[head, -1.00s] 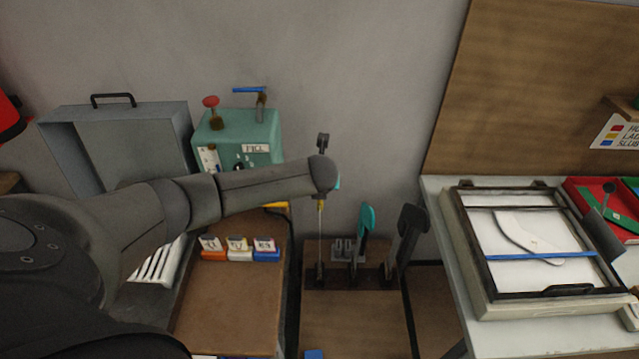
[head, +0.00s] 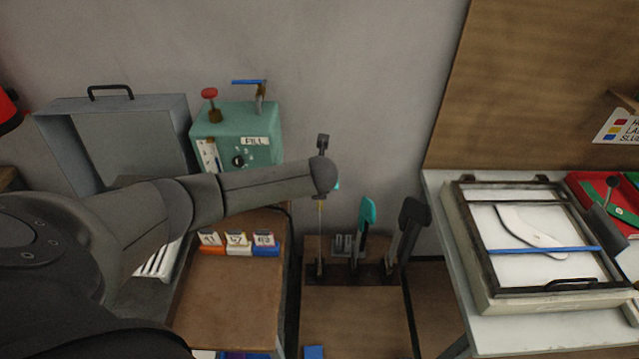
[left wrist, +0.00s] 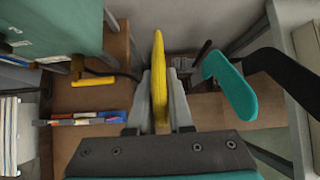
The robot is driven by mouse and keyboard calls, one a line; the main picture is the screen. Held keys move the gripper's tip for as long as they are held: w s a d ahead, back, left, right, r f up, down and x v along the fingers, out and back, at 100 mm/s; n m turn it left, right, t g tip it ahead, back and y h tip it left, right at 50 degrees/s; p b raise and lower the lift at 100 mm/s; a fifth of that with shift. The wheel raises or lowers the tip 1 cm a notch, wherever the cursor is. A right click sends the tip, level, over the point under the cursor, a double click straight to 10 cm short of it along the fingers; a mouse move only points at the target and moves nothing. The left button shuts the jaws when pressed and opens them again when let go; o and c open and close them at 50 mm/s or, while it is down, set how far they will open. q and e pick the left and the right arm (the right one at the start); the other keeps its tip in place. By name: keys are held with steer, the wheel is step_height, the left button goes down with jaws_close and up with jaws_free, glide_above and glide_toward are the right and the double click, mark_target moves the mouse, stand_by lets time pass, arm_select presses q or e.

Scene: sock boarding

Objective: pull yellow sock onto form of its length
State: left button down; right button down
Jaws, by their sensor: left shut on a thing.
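The yellow sock (left wrist: 158,60) stands up between the fingers of my left gripper (left wrist: 160,95), which is shut on it. To the right stand a teal form (head: 366,213) and a taller black form (head: 411,215). In the left wrist view the teal form (left wrist: 230,88) and black form (left wrist: 285,72) are right of the gripper. My right gripper is not in view.
A green FILL box (head: 220,150) and open grey case (head: 100,140) stand at the back left. Orange, white and blue labelled blocks (head: 238,245) sit on a brown table (head: 225,300). A framed press (head: 540,240) is on the right bench. The stand's front is mostly clear.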

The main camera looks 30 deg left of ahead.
arm_select(q)
steer(key=shift+f+b, duration=3.45)
steer(key=shift+f, duration=1.7)
steer(key=c, duration=0.7)
jaws_free()
steer(key=shift+c, duration=0.2)
steer(key=shift+r, duration=0.1)
steer(key=p+v, duration=0.4)
steer(key=v, duration=1.1)
steer(key=shift+s+d, duration=0.1)
steer(key=shift+d, duration=0.05)
